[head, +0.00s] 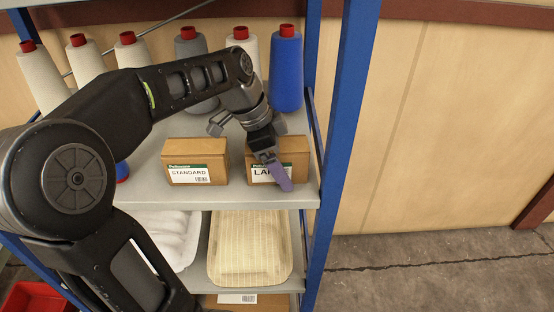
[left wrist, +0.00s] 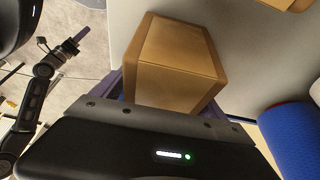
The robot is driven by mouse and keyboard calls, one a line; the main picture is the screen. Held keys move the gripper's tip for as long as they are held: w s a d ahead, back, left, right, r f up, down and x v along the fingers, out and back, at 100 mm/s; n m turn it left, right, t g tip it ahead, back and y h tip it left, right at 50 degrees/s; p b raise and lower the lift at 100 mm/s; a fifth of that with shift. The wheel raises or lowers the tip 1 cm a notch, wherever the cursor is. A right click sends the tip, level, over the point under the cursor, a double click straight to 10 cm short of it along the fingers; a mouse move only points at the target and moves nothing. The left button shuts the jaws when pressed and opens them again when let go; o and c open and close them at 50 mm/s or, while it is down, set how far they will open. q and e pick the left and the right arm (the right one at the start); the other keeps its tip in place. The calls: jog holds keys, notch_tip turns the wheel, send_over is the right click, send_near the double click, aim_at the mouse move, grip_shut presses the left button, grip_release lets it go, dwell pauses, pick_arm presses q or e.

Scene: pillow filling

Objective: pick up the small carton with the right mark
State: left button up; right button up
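Two small brown cartons with green bands stand on the grey shelf. The left carton (head: 195,162) has a white label reading STANDARD. The right carton (head: 292,150) has a label starting LAR, the rest covered by a purple finger. My left gripper (head: 272,170) points down at this right carton, one finger in front of its face; the other finger is hidden. In the left wrist view a plain brown carton (left wrist: 172,82) sits between the spread purple fingers (left wrist: 165,100); contact cannot be told. My right gripper (left wrist: 72,42) shows small at the left there.
Thread cones line the shelf's back, with a blue cone (head: 286,70) behind the right carton. A blue post (head: 345,110) stands close on the right. Packs, including a cream one (head: 250,248), lie on the shelf below. A red bin (head: 35,297) is at lower left.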

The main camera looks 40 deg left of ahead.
pick_arm(q)
jog(key=c, duration=1.5)
jog(key=shift+o, duration=0.2)
jog(key=shift+r, duration=0.15)
jog(key=shift+r+p, duration=0.2)
jog(key=shift+p, duration=0.2)
jog(key=shift+w+a, duration=0.15)
jog(key=w+a+r, duration=0.1)
jog(key=w, duration=0.1)
jog(key=w+a+r, duration=0.2)
jog(key=w+a+r+b, duration=0.1)
jog(key=w+a+r, duration=0.1)
jog(key=w, duration=0.1)
jog(key=shift+w+a+r, duration=0.1)
jog(key=shift+a, duration=0.1)
jog(key=w+a+p, duration=0.1)
jog(key=w+a+r+p, duration=0.1)
jog(key=w+r+p, duration=0.1)
jog(key=p, duration=0.1)
jog(key=shift+w+a+r, duration=0.25)
jog(key=shift+w+a, duration=0.1)
jog(key=shift+a, duration=0.05)
